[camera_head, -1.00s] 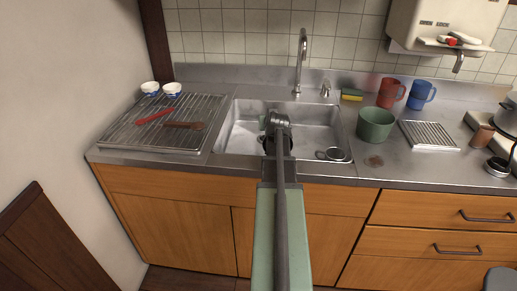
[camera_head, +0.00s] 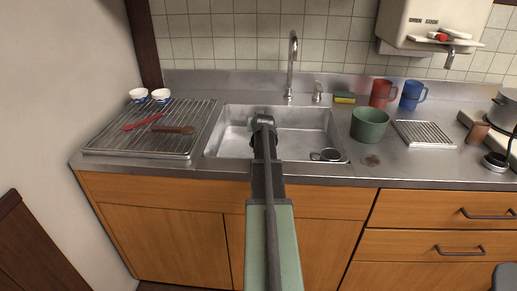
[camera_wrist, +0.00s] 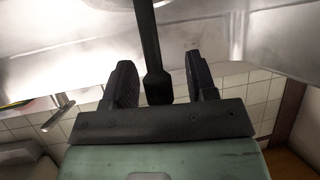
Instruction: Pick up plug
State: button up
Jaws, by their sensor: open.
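My gripper (camera_wrist: 165,85) shows in the wrist view with its two dark fingers apart. A dark rod with a thicker end (camera_wrist: 157,86) shows between them. I cannot tell what it is, how far away it is or whether the fingers touch it. In the head view my arm reaches over the sink (camera_head: 300,120), and its end hides the fingers. A small round metal piece with a dark rim (camera_head: 328,155) lies at the sink's front right. I cannot tell whether it is the plug, and no other plug is clear.
A faucet (camera_head: 292,65) stands behind the sink. Right of the sink are a green pot (camera_head: 369,125), a red mug (camera_head: 383,94), a blue mug (camera_head: 412,95) and a sponge (camera_head: 344,97). A rack (camera_head: 165,115) with red and brown utensils lies left of it.

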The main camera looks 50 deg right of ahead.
grip_shut()
jog(key=shift+r, duration=0.1)
dwell(0.4)
